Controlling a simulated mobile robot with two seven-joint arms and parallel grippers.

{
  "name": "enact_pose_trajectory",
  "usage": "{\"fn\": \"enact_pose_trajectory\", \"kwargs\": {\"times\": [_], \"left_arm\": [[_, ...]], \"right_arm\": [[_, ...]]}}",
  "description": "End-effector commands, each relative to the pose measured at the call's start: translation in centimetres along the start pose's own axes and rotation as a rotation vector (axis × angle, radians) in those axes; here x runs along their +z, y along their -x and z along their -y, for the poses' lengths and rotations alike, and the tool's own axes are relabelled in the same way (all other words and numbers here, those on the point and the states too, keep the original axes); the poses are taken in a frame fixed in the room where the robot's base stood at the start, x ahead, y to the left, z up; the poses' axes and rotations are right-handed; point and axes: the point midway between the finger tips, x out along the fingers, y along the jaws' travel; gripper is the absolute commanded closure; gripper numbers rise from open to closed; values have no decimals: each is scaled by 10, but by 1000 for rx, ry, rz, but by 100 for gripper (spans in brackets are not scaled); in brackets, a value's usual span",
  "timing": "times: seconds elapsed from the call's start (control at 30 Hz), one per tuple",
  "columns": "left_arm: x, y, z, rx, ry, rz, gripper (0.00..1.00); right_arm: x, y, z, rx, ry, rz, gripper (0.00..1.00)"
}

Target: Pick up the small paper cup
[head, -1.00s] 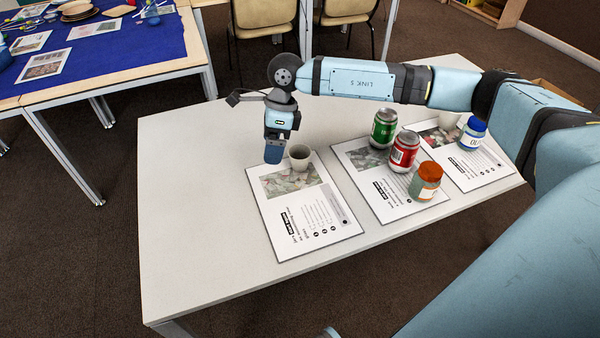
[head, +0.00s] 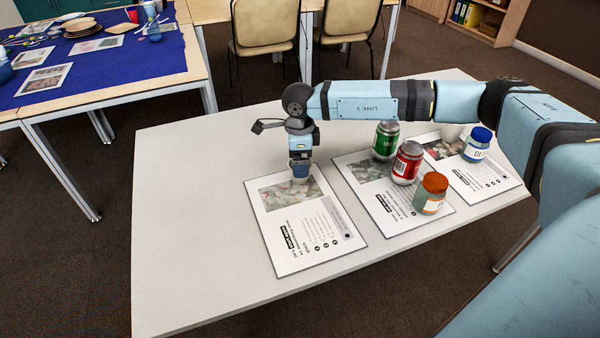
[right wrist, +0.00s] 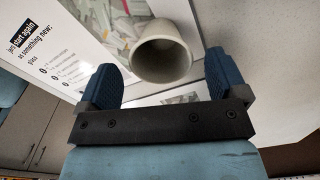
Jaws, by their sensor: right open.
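The small pale paper cup (right wrist: 163,50) shows in the right wrist view with its open mouth towards the camera. It stands on the leftmost printed sheet (head: 290,248). My right gripper (head: 300,174) is over the picture part of this sheet in the head view and hides nearly all of the cup there. In the right wrist view its two blue fingers (right wrist: 162,72) are apart, one on each side of the cup. They are open, and I see a gap at both sides. Whether the tips reach down beside the cup's wall I cannot tell. My left gripper is out of view.
Right of the cup, a green can (head: 385,141), a red can (head: 406,163) and an orange-lidded jar (head: 430,194) stand around the middle sheet. A blue-lidded jar (head: 476,146) and another pale cup (head: 450,133) are farther right. The table's left part (head: 190,220) is clear.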

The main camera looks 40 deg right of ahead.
Motion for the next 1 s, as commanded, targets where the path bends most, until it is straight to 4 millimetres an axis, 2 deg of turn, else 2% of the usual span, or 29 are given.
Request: {"fn": "enact_pose_trajectory", "kwargs": {"times": [0.2,0.3,0.53,0.77,1.0], "left_arm": [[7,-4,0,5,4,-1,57],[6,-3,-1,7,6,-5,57],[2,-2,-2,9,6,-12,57],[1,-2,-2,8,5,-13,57],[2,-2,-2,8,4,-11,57]], "right_arm": [[-2,-34,0,1,1,-1,9],[-1,-45,0,1,2,1,9],[-1,-46,0,1,2,1,9],[-2,-46,0,1,2,1,61],[-2,-46,0,1,1,1,63]]}}
